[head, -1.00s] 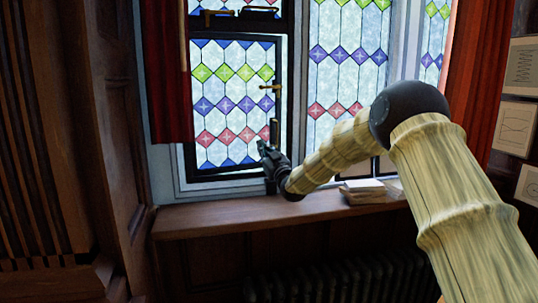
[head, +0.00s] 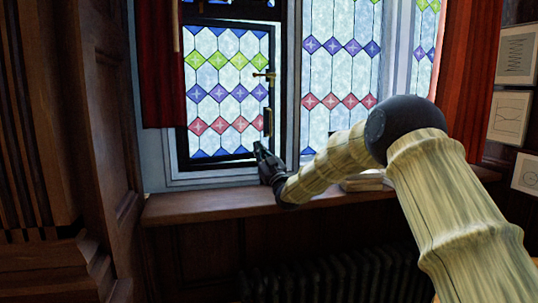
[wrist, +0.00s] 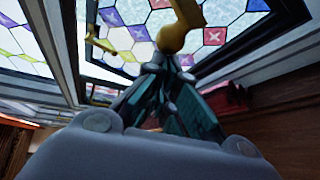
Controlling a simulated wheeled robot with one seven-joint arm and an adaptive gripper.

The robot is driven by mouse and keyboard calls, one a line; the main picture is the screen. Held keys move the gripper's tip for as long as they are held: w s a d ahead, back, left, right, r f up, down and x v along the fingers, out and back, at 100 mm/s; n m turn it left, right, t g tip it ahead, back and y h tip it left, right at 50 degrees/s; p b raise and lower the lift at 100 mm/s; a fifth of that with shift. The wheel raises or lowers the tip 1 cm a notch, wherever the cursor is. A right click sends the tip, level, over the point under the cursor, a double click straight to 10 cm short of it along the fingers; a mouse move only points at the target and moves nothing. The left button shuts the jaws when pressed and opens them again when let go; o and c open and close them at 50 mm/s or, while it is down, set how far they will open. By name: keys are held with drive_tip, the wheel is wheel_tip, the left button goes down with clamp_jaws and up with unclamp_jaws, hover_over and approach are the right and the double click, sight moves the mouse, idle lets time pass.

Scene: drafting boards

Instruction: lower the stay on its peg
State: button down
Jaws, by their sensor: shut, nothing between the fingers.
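The leaded casement window (head: 228,95) stands in a dark frame at the left. A narrow upright bar, which looks like the stay (head: 268,122), shows at its lower right edge. In the wrist view a brass piece with a rounded end (wrist: 174,36), probably the stay, is just beyond my fingertips. I cannot tell whether it touches them. My gripper (head: 258,147) is shut and empty, just below the bar; its fingertips meet in the wrist view (wrist: 163,66). I cannot make out the peg for certain.
A brass handle (head: 264,75) sits higher on the casement's right edge. The wooden sill (head: 215,203) runs below, with papers or books (head: 364,183) on it behind my arm. Red curtains (head: 160,75) hang at either side. A dark radiator (head: 330,275) stands under the sill.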

drive_tip(key=shift+s+d+f+b, duration=0.1)
drive_tip(key=shift+s+f+b, duration=0.15)
drive_tip(key=shift+f+b, duration=0.65)
drive_tip(key=shift+s+d+f+b, duration=0.1)
drive_tip(key=shift+s+f+b, duration=0.15)
drive_tip(key=shift+f+b, duration=0.65)
drive_tip(key=shift+f, duration=0.2)
wheel_tip(320, 180, up, 4)
drive_tip(key=s, duration=0.2)
drive_tip(key=f+b+v, duration=0.1)
drive_tip(key=b+v, duration=0.2)
drive_tip(key=v, duration=0.6)
drive_tip(key=shift+a, duration=0.2)
drive_tip(key=shift+w+r, duration=0.1)
drive_tip(key=shift+r, duration=0.05)
